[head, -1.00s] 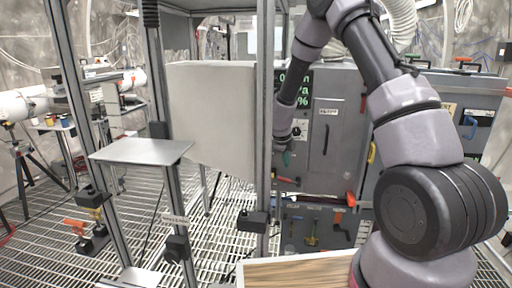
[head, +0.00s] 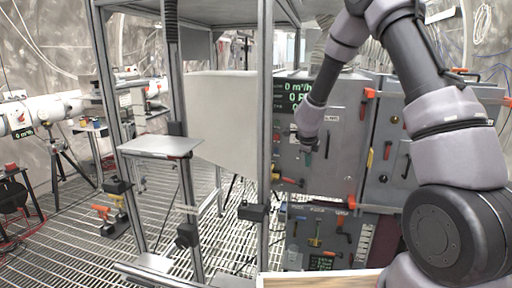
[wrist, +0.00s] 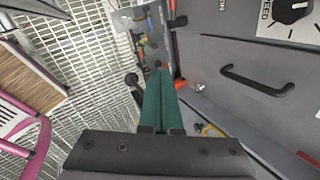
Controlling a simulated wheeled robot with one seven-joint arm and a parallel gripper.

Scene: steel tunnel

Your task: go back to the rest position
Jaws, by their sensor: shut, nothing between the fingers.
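My gripper (wrist: 161,100) shows in the wrist view with its two green fingers pressed together and nothing between them. In the head view my gripper (head: 307,157) hangs fingertips down at the end of my bent arm, in front of the grey cabinet (head: 345,120). Its fingers look small there and partly blend with the cabinet front. In the wrist view a black door handle (wrist: 258,82) is to the right of the fingers, apart from them.
A metal frame with a small shelf (head: 160,147) and a pale panel (head: 222,120) stands left of my arm. A wood-topped surface (head: 320,281) is at the bottom edge. A tripod (head: 65,165) stands further left.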

